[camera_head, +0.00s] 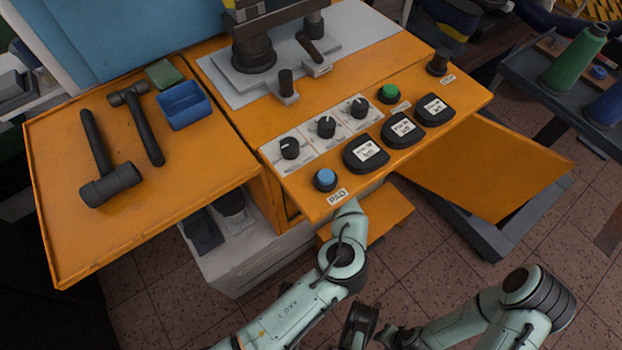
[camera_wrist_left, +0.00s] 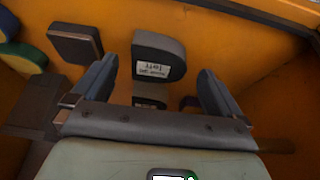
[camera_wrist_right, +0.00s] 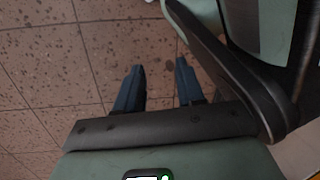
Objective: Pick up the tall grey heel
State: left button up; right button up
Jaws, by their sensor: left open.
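In the left wrist view a dark grey rounded block (camera_wrist_left: 160,50) with a white label stands inside an orange compartment; it looks like the tall heel. The label's text appears upside down. My left gripper (camera_wrist_left: 158,78) is open, with its fingers to either side of the block's lower part in the picture; I cannot tell whether they touch it. In the head view this gripper is hidden under the orange console. My right gripper (camera_wrist_right: 157,80) is open and empty above the tiled floor.
A dark brown block (camera_wrist_left: 75,45) and a green and yellow item (camera_wrist_left: 20,52) lie left of the heel. The orange console (camera_head: 240,188) overhangs my left forearm. Hammers (camera_head: 112,180) and a blue bin (camera_head: 184,105) lie on the left tabletop. Tiled floor (camera_head: 420,265) is open.

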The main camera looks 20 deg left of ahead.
pick_arm(q)
jog(key=b+x, duration=0.1)
jog(key=x, duration=0.2)
jog(key=c, duration=1.1)
pick_arm(e)
jog(key=shift+s+d+f+g, duration=0.1)
jog(key=shift+s+f+g, duration=0.15)
jog(key=shift+s, duration=0.3)
jog(key=shift+s+f+g, duration=0.15)
jog(key=shift+s+f, duration=0.2)
jog(key=shift+s, duration=0.2)
pick_arm(q)
jog(key=shift+r, duration=0.15)
